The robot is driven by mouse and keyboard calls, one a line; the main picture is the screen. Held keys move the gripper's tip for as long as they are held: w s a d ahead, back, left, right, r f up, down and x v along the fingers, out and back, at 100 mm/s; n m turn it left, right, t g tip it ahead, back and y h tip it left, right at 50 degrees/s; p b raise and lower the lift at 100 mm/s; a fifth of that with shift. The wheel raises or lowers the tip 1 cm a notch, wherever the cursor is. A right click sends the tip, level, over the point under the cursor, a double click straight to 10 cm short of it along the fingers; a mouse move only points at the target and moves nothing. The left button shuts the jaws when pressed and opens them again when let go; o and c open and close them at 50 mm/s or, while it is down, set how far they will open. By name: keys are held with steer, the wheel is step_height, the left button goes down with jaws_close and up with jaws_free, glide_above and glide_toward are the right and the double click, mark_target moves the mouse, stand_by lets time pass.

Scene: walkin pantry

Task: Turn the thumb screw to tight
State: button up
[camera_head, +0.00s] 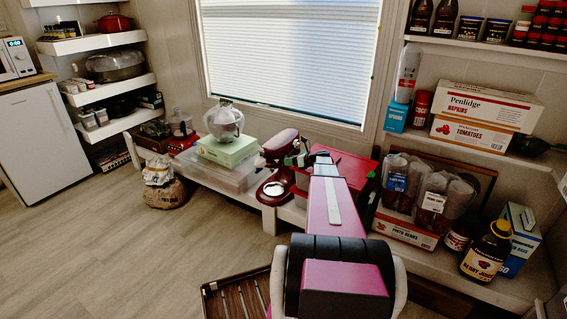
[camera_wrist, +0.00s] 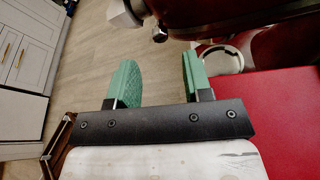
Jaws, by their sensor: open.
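A dark red stand mixer (camera_head: 281,142) stands on the low bench below the window. In the wrist view, its glossy head (camera_wrist: 250,18) crosses the top, with a pale hub at its left end. A small dark knob (camera_wrist: 160,36), seemingly the thumb screw, sticks out beside that hub. Its tight or loose setting cannot be read. My gripper (camera_wrist: 158,62) is open, its two green fingers apart with nothing between them. In the picture, the knob lies just beyond the gap between the fingertips; no contact shows. In the head view, my arm partly hides the gripper.
A red box top (camera_wrist: 270,115) lies right of my gripper, close to the right finger. The mixer's base has a round silver plate (camera_wrist: 222,60). A green box (camera_head: 228,151) stands left of the mixer.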

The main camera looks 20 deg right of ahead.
steer(key=shift+v, duration=2.8)
steer(key=s+a+f+n+g+h, duration=0.1)
steer(key=s+a+n+g, duration=0.1)
steer(key=s+a+n, duration=0.4)
steer(key=s+a+f+n+g+h, duration=0.1)
steer(key=a+n+g, duration=0.2)
steer(key=a, duration=0.6)
steer(key=s+a+f+n+g+h, duration=0.1)
steer(key=s+a+n+g, duration=0.1)
steer(key=s+a+n, duration=0.4)
steer(key=s+a+r+n+g+h, duration=0.1)
steer(key=s+a+n+g+h, duration=0.2)
steer(key=s+a+n+h, duration=0.4)
steer(key=s+a+n, duration=0.4)
steer(key=s+n, duration=0.3)
steer(key=n, duration=0.1)
steer(key=shift+r+h, duration=0.3)
steer(key=shift+r, duration=0.05)
